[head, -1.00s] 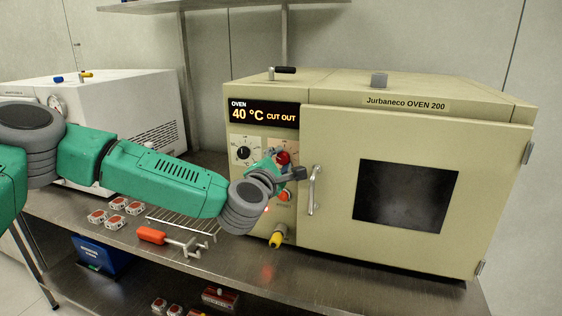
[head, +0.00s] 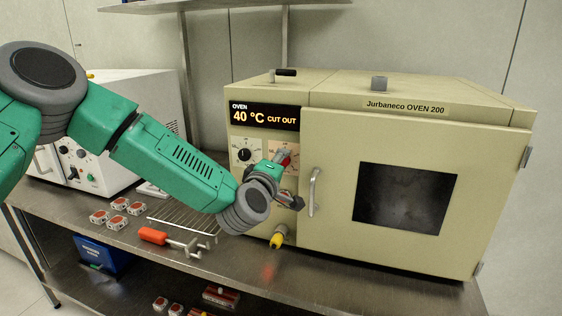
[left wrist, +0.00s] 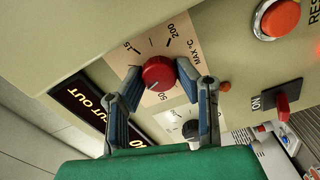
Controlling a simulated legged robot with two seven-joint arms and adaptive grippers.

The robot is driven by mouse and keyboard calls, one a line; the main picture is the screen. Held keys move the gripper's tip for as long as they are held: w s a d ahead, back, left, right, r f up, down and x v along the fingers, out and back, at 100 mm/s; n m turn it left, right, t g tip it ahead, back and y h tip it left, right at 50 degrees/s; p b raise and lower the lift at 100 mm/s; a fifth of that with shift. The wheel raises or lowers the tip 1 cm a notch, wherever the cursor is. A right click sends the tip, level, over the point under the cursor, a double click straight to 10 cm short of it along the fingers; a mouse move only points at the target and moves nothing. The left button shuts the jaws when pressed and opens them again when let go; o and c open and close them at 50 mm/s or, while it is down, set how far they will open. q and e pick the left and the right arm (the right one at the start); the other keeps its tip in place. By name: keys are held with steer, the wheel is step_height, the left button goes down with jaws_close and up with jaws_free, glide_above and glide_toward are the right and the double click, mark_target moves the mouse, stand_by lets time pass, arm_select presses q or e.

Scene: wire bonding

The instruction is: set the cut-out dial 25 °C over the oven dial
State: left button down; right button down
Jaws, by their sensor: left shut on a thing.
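The red cut-out dial (left wrist: 158,72) sits on a beige plate marked MAX °C. My left gripper (left wrist: 160,68) has one finger on each side of it and is shut on it. In the head view the gripper (head: 286,168) is at the oven's control panel and partly covers the red dial (head: 284,156). The black oven dial (head: 244,155) is left of it; it also shows in the left wrist view (left wrist: 190,128), partly behind a finger. The oven display (head: 264,116) reads 40 °C CUT OUT. The exact dial settings are too small to tell.
The door handle (head: 313,192) stands out right of my gripper. An orange-red button (left wrist: 281,17) and a red ON switch (left wrist: 283,103) are close by. A wire rack (head: 184,219), an orange-handled tool (head: 168,239) and small red-topped parts (head: 119,203) lie on the bench.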

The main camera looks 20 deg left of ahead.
arm_select(q)
steer(key=m, duration=0.4)
steer(key=shift+s+d+f+m+p, duration=0.1)
steer(key=shift+d+f+m+p, duration=0.05)
steer(key=shift+f+m+p, duration=0.2)
steer(key=m, duration=0.5)
steer(key=shift+f, duration=0.1)
stand_by(0.3)
steer(key=c, duration=1.2)
jaws_free()
steer(key=shift+r, duration=0.2)
steer(key=shift+r, duration=0.1)
